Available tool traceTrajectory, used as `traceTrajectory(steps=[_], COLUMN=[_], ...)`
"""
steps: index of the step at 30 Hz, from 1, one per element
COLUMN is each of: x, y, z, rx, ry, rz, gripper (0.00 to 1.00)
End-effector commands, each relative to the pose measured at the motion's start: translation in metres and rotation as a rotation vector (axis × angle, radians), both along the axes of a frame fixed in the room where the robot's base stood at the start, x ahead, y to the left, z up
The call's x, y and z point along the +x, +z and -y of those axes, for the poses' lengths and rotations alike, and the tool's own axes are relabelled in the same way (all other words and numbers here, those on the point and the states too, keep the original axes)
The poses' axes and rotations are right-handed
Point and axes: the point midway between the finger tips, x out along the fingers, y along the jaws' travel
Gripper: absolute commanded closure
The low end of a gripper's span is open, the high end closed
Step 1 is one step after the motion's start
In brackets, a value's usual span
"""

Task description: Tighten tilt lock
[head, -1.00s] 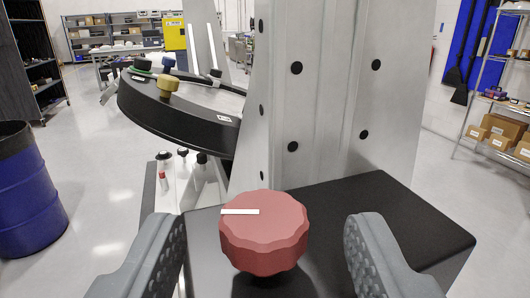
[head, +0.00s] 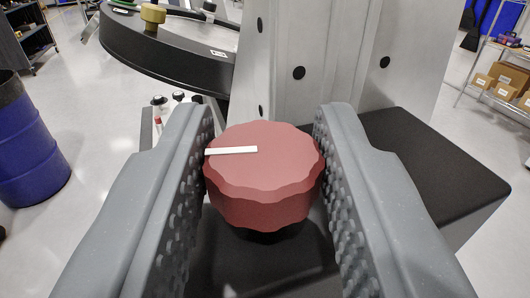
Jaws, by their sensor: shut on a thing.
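A red scalloped knob (head: 264,178) with a white pointer line (head: 231,150) on its top stands on a black block (head: 425,185). The white line points left. My gripper (head: 264,165) has one grey studded finger on each side of the knob, and it is shut on the knob. The knob's underside and stem are mostly hidden below its rim.
A grey metal upright (head: 325,60) with dark bolts rises just behind the knob. A black curved ring (head: 165,50) with a yellow-brown knob (head: 153,15) is at upper left. A blue barrel (head: 30,150) stands at far left. Shelves with cardboard boxes (head: 500,80) are at right.

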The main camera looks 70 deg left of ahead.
Motion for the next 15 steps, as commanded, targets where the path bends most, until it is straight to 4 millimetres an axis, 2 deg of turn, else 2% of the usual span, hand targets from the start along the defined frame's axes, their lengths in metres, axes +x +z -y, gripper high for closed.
traceTrajectory(steps=[15], x=[0.0004], y=[0.0011], z=[-0.007], rx=[0.004], ry=[-0.014], rz=[0.004], gripper=[0.93])
